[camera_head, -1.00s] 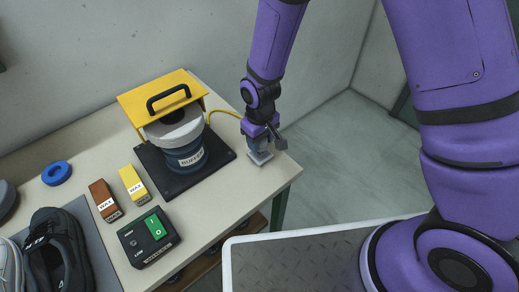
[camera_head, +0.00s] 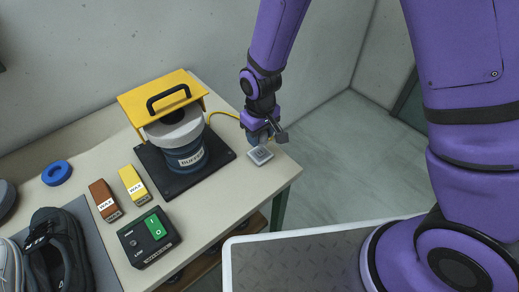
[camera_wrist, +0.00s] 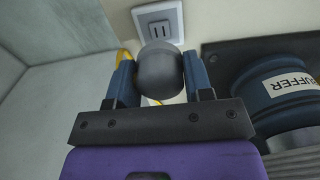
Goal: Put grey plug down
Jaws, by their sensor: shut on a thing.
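The grey plug (camera_wrist: 160,72) is held between the two blue-grey fingers of my gripper (camera_head: 266,138) in the wrist view. It looks rounded and dark grey, and a yellow cord shows behind it. The grey outlet (camera_head: 260,156) sits on the table near its right edge. In the wrist view the outlet (camera_wrist: 158,22) shows its two slots uncovered, just beyond the plug. The plug is apart from the outlet. My gripper is over the table, a little behind the outlet. Whether the plug touches the table cannot be told.
The buffer (camera_head: 186,150) stands on a black base (camera_head: 212,158) left of my gripper, under a yellow guard (camera_head: 150,97). Wax blocks (camera_head: 133,185), a switch box (camera_head: 148,238) and shoes (camera_head: 57,250) are further left. The tabletop (camera_head: 235,195) in front of the outlet is bare.

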